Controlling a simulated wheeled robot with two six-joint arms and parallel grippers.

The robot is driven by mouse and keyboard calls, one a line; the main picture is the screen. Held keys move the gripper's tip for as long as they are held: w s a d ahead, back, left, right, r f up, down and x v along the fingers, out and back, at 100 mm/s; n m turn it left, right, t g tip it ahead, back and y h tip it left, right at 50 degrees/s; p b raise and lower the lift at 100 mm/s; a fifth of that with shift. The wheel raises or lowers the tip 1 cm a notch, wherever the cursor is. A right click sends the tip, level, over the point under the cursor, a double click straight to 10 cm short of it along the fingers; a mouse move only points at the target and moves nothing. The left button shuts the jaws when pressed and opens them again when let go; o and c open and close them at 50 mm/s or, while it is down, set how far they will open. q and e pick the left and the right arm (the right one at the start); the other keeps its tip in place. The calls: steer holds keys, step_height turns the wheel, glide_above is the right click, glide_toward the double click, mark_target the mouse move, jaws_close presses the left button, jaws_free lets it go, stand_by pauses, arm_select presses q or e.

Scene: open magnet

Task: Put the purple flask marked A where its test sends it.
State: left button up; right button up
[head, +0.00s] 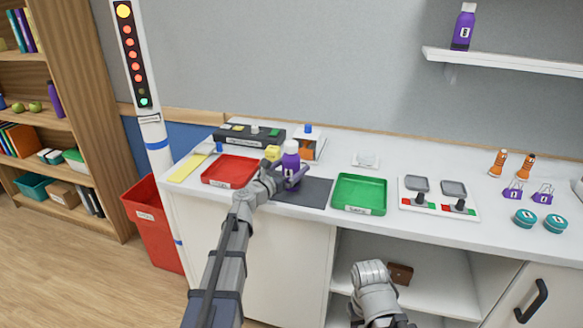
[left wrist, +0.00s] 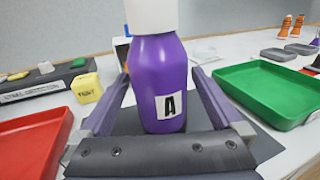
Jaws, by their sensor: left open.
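The purple flask marked A (head: 291,162) has a white cap and stands upright on a dark grey mat (head: 310,192) on the counter. In the left wrist view the flask (left wrist: 160,75) fills the middle, its A label facing me. My left gripper (head: 287,180) is open, with one finger on each side of the flask; I cannot tell if they touch it. A red tray (head: 230,184) with a label lies left of the mat, and a green labelled tray (head: 359,210) lies right of it.
A black panel (head: 230,138) and a yellow block (head: 272,153) are behind the flask. A plate with grey pads (head: 453,188) lies right of the green tray. Another purple flask (head: 463,27) stands on the wall shelf. A light column (head: 130,45) and red bin (head: 152,225) are left.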

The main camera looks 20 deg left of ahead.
arm_select(q)
steer(key=shift+s+r, duration=0.1)
steer(key=shift+r, duration=0.1)
steer(key=v, duration=1.1)
steer(key=shift+s+a, duration=0.15)
steer(key=shift+s, duration=0.25)
